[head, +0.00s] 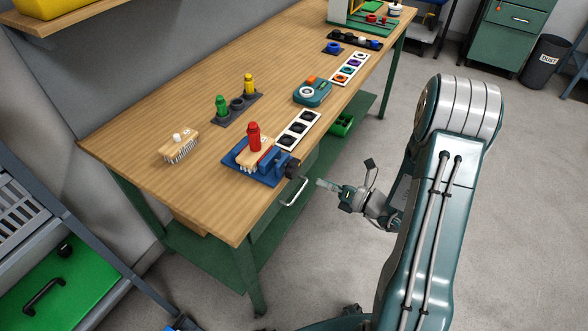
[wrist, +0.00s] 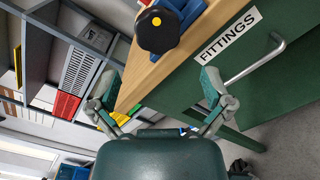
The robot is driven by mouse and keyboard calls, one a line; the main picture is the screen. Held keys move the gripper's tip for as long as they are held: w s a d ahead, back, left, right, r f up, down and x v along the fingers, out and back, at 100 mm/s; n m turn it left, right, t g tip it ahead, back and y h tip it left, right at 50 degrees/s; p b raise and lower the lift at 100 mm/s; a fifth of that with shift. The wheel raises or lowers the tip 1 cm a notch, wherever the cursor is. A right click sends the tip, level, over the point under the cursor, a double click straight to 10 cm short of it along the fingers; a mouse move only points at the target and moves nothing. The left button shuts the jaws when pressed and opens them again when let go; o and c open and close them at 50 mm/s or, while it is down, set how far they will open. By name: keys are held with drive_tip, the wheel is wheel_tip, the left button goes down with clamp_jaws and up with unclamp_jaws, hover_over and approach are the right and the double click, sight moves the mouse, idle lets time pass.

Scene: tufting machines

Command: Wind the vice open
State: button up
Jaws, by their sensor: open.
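The blue vice (head: 258,165) sits at the front edge of the wooden bench. A wooden block (head: 248,157) with a red peg-like piece (head: 254,138) stands at its jaws; I cannot tell how tightly they hold it. The vice's black knob (head: 291,169) sticks out past the bench edge. In the wrist view the knob (wrist: 159,30) is dark, lobed, with a yellow dot, ahead of my fingers. My gripper (head: 326,185) is open and empty, in front of the knob and apart from it. In the wrist view its fingers (wrist: 162,82) are spread wide.
A drawer handle (wrist: 255,60) beside a FITTINGS label (wrist: 228,34) juts out below the bench edge near my gripper. A wooden brush (head: 178,146), a peg rack (head: 237,106) and white-framed trays (head: 299,130) stand on the bench. The floor in front is clear.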

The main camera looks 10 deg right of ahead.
sight(297, 171)
drive_tip(key=x, duration=0.8)
drive_tip(key=shift+w+a, duration=0.2)
drive_tip(key=shift+a, duration=0.05)
drive_tip(key=c, duration=0.9)
